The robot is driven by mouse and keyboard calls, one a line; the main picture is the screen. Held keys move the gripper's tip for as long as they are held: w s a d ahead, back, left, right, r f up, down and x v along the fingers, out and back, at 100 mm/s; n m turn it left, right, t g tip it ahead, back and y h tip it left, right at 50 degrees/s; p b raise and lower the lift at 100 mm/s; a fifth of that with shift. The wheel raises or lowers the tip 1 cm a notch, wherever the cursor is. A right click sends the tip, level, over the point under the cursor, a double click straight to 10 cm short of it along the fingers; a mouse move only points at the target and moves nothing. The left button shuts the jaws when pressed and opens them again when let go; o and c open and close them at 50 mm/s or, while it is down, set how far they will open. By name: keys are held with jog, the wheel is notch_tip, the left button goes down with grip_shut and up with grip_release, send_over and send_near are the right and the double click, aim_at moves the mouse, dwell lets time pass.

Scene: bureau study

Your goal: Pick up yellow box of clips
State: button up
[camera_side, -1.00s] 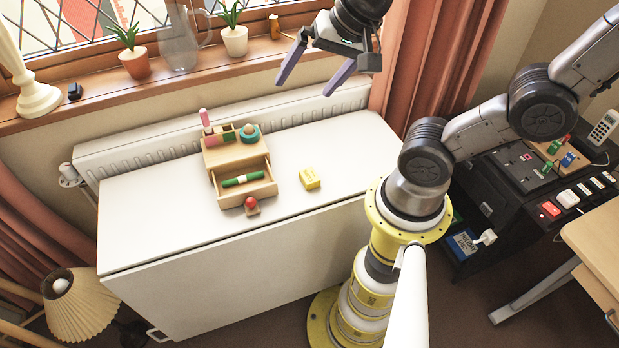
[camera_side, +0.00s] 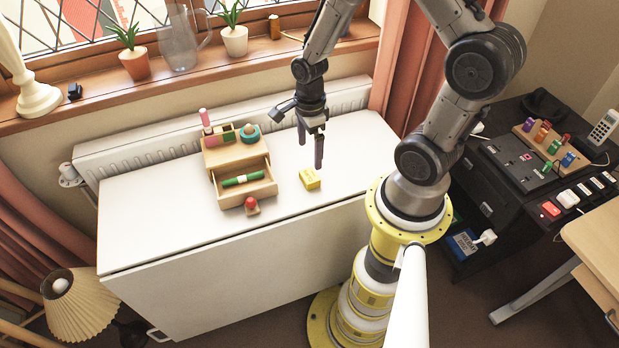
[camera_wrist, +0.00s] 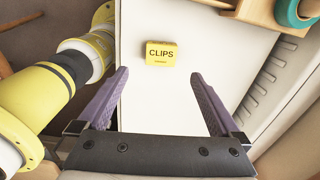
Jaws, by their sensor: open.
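The yellow box of clips (camera_side: 310,179) lies on the white table (camera_side: 150,217), right of the wooden desk organizer. In the wrist view the box (camera_wrist: 161,53) shows its "CLIPS" label and sits ahead of the fingertips, roughly centred between them. My gripper (camera_side: 310,155) points down above the table, just over and slightly behind the box in the side view. Its two purple-grey fingers also show in the wrist view (camera_wrist: 158,75); they are apart with nothing between them. The fingers do not appear to touch the box.
The wooden organizer (camera_side: 228,157) has an open drawer with a green item, and holds a teal tape roll (camera_side: 250,133). A red-topped wooden stamp (camera_side: 251,205) stands before it. The table is clear right of the box. A radiator (camera_side: 180,137) and windowsill run behind.

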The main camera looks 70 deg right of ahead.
aim_at(309, 175)
notch_tip(309, 175, down, 9)
jog(key=shift+w+f, duration=0.1)
jog(key=c, duration=1.2)
